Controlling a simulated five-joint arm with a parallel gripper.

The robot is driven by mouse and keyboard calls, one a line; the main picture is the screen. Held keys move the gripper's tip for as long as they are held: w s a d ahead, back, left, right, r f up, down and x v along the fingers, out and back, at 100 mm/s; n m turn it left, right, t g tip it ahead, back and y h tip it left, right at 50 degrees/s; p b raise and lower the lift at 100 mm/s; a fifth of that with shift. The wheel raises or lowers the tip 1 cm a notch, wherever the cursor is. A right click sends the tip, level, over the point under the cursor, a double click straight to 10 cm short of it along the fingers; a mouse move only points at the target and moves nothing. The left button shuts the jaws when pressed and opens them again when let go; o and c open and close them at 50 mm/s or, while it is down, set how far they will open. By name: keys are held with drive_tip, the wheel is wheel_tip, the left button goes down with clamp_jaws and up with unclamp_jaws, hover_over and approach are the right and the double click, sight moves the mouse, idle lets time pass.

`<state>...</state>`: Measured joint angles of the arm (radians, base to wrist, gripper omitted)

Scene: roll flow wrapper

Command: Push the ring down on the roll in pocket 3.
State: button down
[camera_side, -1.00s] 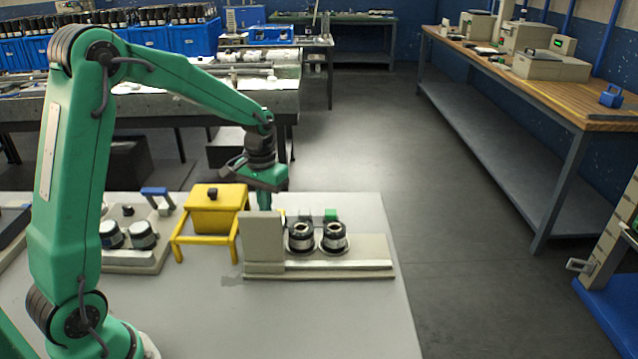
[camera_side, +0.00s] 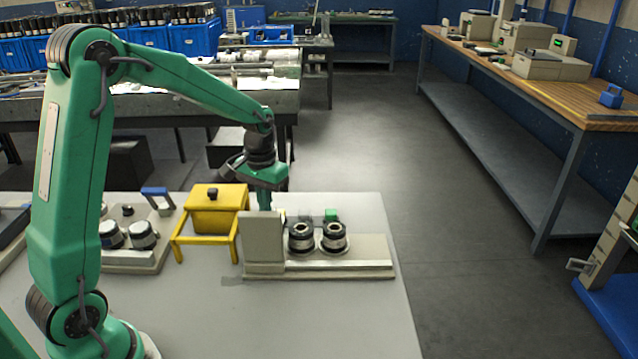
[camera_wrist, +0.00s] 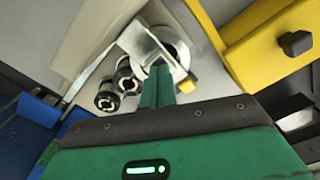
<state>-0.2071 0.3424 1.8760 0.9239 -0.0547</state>
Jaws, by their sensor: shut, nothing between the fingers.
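Two dark rolls with pale tops stand upright side by side on the grey wrapper fixture (camera_side: 340,266), a left roll (camera_side: 301,238) and a right roll (camera_side: 334,238). They also show in the wrist view, the nearer roll (camera_wrist: 107,97) and the farther roll (camera_wrist: 127,82). My gripper (camera_side: 264,206) is shut and empty, pointing down behind the tall grey block, which hides its tips. In the wrist view my gripper (camera_wrist: 158,80) is over a round, dark-centred part (camera_wrist: 172,42) beside a pale curved piece. I cannot tell whether it touches, nor which pocket or ring this is.
A tall grey block (camera_side: 263,238) stands at the fixture's left end. A yellow stand with a lidded box (camera_side: 216,210) is close left of it. Another fixture (camera_side: 135,257) with rolls is farther left. A small green part (camera_side: 331,214) sits behind the rolls. The table front is clear.

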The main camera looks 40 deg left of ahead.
wheel_tip(320, 180, up, 7)
drive_tip(key=shift+r, duration=0.2)
idle(0.8)
